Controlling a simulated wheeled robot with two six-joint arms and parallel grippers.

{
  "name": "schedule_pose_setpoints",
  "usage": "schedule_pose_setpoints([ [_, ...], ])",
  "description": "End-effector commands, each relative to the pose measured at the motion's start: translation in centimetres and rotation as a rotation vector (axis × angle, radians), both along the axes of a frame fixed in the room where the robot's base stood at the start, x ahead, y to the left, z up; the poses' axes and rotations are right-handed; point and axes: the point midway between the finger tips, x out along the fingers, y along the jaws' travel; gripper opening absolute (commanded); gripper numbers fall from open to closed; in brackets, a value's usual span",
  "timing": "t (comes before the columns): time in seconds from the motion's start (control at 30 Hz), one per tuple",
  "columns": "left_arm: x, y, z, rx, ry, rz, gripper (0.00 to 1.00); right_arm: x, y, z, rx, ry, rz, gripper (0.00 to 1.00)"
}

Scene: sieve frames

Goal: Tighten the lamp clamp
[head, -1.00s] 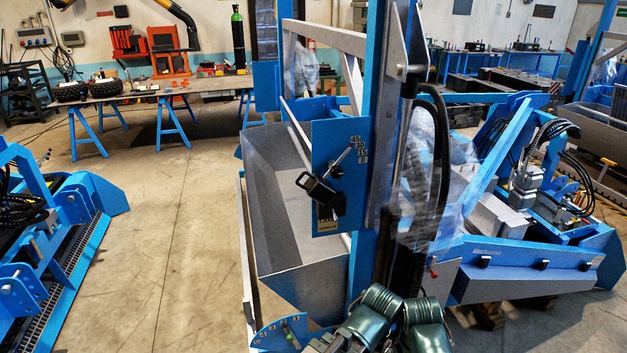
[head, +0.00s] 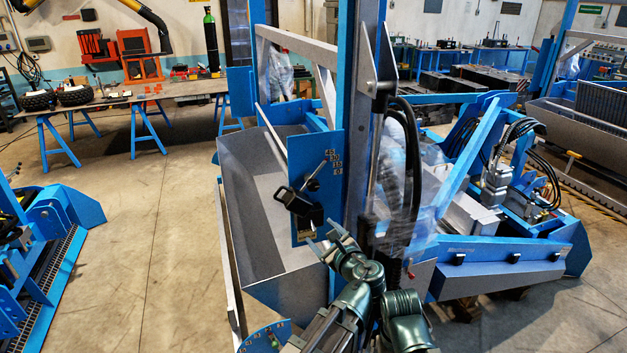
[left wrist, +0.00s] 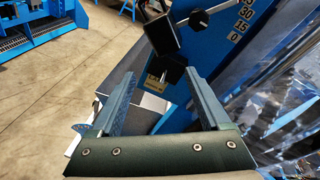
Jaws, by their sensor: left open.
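A black lamp (head: 290,199) is mounted on the upright blue panel (head: 334,160), which has a printed angle scale. Beside it sits a dark knob (head: 313,185) with a thin metal rod. In the left wrist view the black lamp (left wrist: 162,34) is beyond the fingertips, and the dark knob (left wrist: 198,20) is to its right. I cannot tell which part is the clamp. My left gripper (head: 322,234) is open and empty, just below and right of the lamp; its fingers (left wrist: 159,75) also show in the left wrist view. My right gripper is not in view.
A grey metal hopper (head: 245,190) stands left of the panel. A blue post (head: 361,70) and black hoses (head: 412,150) stand to the right. A dial plate (head: 262,338) is at the bottom.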

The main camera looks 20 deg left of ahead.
Motion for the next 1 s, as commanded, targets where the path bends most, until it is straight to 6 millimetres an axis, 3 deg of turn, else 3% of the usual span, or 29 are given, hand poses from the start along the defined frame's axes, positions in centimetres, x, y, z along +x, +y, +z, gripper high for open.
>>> schedule_pose_setpoints([
  [0.03,0.9,-0.3,1.8,0.103,0.011,-0.039,0.8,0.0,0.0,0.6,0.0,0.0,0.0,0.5],
  [0.1,1.7,-0.8,3.4,0.231,0.027,-0.083,0.8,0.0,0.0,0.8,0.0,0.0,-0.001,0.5],
  [0.23,2.4,-1.4,5.1,0.371,0.047,-0.124,0.8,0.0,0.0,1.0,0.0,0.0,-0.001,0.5],
  [0.57,3.6,-0.9,5.4,0.407,0.052,-0.132,0.8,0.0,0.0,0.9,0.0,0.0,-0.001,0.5],
  [1.0,10.8,3.8,5.4,0.403,0.052,-0.13,0.8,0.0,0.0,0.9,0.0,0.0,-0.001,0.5],
])
